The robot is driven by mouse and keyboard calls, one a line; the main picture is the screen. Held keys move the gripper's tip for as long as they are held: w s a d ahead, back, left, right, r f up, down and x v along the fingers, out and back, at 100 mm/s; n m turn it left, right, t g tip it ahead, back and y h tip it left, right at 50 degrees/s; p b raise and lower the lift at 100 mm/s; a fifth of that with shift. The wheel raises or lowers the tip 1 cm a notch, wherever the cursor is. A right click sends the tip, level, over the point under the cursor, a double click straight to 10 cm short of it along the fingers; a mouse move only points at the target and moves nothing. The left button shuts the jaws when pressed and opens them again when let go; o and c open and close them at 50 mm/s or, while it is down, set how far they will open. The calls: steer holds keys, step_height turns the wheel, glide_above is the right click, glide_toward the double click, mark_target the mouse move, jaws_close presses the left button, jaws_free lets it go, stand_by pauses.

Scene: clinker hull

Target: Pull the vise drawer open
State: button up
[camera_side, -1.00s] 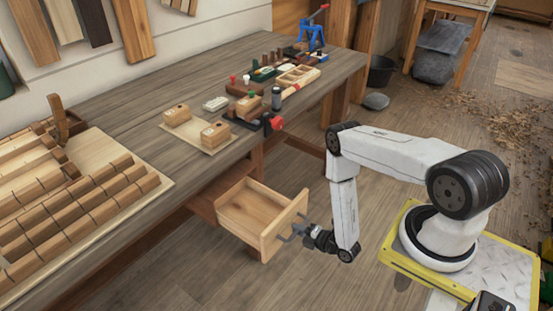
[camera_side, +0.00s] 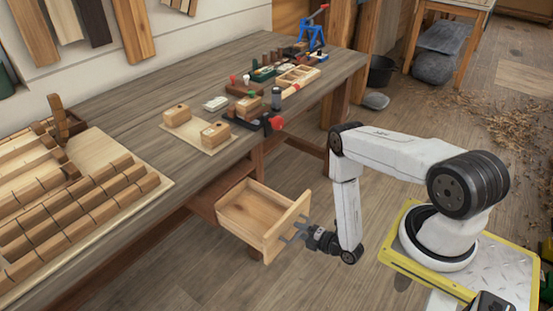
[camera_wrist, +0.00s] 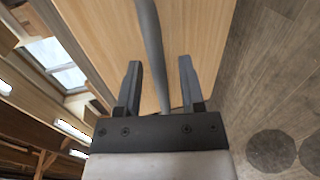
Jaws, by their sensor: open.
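The wooden drawer (camera_side: 254,208) under the workbench stands pulled out, and its inside looks empty. Its front panel (camera_wrist: 195,35) fills the middle of the wrist view. A grey bar handle (camera_wrist: 150,40) runs across that panel and passes between the fingers of my gripper (camera_wrist: 158,75). The fingers are open, one on each side of the bar, with a gap on both sides. In the side view my gripper (camera_side: 292,233) is right at the drawer front; the handle is hard to make out there.
The wooden floor (camera_side: 215,278) in front of the drawer is clear.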

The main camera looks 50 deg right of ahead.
steer(key=shift+s, duration=0.15)
steer(key=v, duration=0.7)
steer(key=shift+s, duration=0.2)
steer(key=shift+r, duration=0.1)
stand_by(0.5)
